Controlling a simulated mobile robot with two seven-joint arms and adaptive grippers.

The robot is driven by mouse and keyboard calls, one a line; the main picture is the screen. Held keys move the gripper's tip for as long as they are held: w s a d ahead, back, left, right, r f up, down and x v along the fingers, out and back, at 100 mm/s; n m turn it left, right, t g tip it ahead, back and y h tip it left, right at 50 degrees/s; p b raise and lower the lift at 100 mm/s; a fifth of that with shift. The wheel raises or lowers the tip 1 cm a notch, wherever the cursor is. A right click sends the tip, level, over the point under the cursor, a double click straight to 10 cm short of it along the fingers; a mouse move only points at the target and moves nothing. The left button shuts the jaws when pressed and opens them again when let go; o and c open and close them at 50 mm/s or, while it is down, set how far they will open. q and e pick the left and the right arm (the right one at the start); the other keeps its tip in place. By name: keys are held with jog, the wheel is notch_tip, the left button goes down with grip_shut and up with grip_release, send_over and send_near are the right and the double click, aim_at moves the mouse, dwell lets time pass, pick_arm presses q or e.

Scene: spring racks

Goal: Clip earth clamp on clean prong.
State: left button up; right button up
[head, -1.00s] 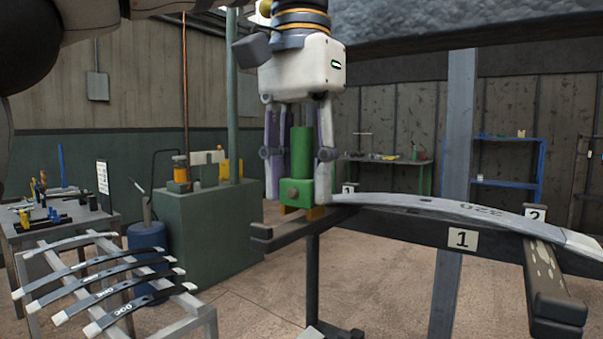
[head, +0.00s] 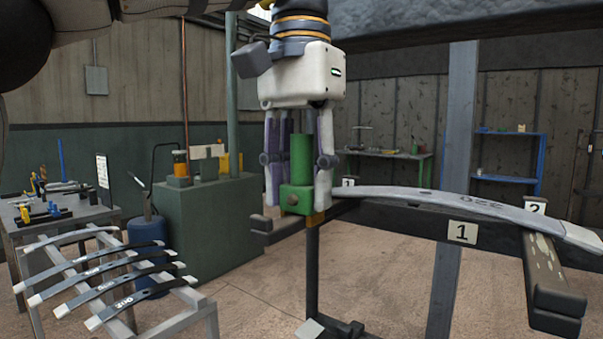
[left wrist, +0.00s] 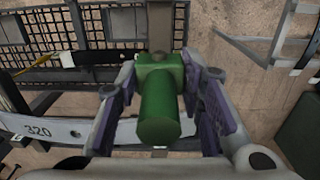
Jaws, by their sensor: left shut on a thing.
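My left gripper (head: 298,195) points down and is shut on the green earth clamp (head: 301,155), with its fingers on either side of the upright handle. In the left wrist view the clamp (left wrist: 160,115) sits between the fingers of the gripper (left wrist: 162,100). The other prong (head: 545,265), by plate 2 (head: 535,209), has a patchy, flaking top. My right gripper is out of view.
A low rack (head: 205,300) with several springs stands at lower left, near a green cabinet (head: 210,225). A grey post (head: 455,130) rises behind the spring.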

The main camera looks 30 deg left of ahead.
pick_arm(q)
jog(key=o, duration=1.2)
